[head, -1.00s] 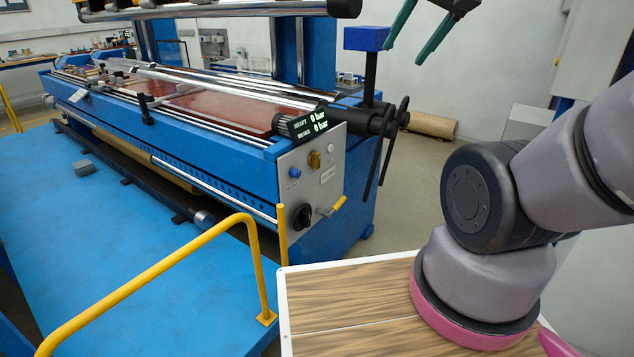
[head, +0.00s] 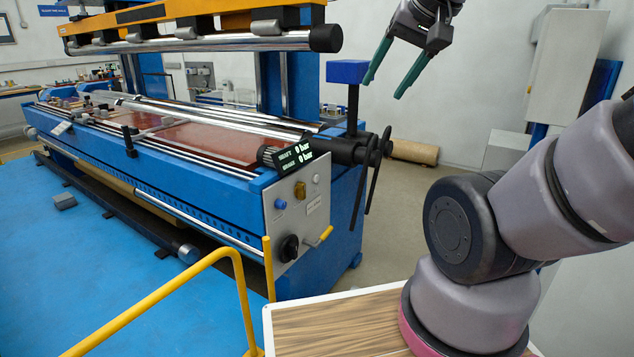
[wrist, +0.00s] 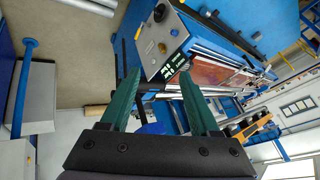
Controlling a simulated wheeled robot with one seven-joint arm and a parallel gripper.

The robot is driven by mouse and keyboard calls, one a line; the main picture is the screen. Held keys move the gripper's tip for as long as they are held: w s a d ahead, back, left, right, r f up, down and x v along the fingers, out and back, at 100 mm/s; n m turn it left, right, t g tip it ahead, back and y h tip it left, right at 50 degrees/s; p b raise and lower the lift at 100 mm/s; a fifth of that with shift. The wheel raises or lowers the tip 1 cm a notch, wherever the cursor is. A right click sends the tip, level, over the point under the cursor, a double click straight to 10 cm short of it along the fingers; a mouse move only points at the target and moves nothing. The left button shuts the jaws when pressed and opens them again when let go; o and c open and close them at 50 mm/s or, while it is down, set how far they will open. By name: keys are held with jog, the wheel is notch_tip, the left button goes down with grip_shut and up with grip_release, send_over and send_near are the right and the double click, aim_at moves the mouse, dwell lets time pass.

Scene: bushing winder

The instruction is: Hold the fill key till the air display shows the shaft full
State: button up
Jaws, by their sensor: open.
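The air display (head: 290,157) is a black box with lit text on the near end of the blue winder; its upper line reads shaft 0 bar, and the lower line also reads 0 bar. Below it a grey panel (head: 307,220) carries a blue button (head: 280,204), a yellow-orange knob (head: 299,190) and a pale button (head: 315,178). I cannot tell by label which is the fill key. My gripper (head: 385,88) is open and empty, high above and right of the panel, touching nothing. The wrist view shows its green fingers (wrist: 155,92) apart, with the panel (wrist: 150,45) beyond them.
The panel also has a black rotary switch (head: 289,247) and a yellow-tipped lever (head: 326,233). A blue block on a post (head: 347,72) stands under my gripper's left side. A yellow rail (head: 239,280) and a wooden tabletop (head: 335,325) lie in front. Dark handles (head: 372,165) project right.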

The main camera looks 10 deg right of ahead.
jog(key=shift+c, duration=0.3)
grip_shut()
dwell(1.5)
